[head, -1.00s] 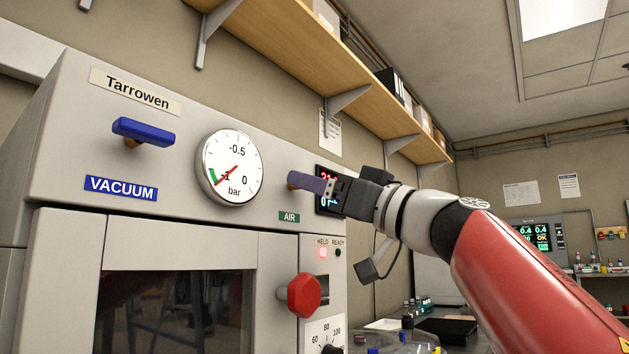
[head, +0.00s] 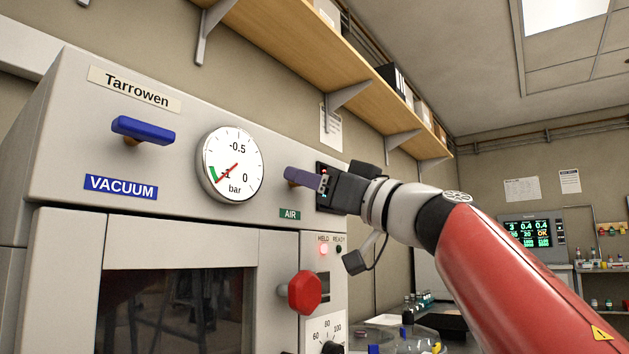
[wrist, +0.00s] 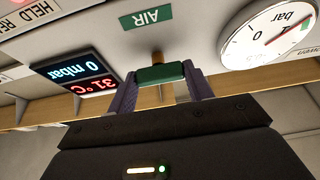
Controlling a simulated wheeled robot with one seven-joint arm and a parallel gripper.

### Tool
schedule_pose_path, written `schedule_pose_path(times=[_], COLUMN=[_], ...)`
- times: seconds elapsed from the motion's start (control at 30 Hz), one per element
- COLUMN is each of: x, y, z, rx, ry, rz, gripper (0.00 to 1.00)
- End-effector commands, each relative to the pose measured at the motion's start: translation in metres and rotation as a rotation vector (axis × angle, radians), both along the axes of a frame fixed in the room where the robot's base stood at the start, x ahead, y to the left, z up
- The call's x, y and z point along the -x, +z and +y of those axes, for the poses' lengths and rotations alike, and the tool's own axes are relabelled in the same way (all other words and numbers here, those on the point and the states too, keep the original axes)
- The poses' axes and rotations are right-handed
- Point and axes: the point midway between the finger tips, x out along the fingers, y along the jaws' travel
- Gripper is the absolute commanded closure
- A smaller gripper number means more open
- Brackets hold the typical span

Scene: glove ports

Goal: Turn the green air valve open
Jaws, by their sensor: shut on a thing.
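The green air valve handle (wrist: 160,74) shows in the wrist view on a short brass stem, beside the green AIR label (wrist: 147,18). My gripper (wrist: 160,82) has its two purple fingers on either side of the handle and is shut on it. In the head view my gripper (head: 300,178) is at the panel, above the AIR label (head: 290,214) and right of the gauge. There the fingers hide the green handle. The handle lies crosswise to its stem in the wrist view.
The round bar gauge (head: 230,167) has its needle near -1. The blue vacuum handle (head: 143,130) is at the left. A red knob (head: 304,292) sits below, under the lit red HELD lamp (head: 323,250). A wooden shelf (head: 330,75) runs above.

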Motion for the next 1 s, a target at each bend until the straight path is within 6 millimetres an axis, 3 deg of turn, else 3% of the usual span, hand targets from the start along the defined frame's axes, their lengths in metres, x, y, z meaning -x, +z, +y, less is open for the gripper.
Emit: schedule_pose_path(times=[0.37, 1.0], x=[-0.0010, -0.0029], y=[0.0035, 0.0012], z=[-0.0004, -0.0012], rx=[0.104, 0.473], ry=[0.001, 0.001], rz=[-0.132, -0.607], gripper=[0.72, 0.72])
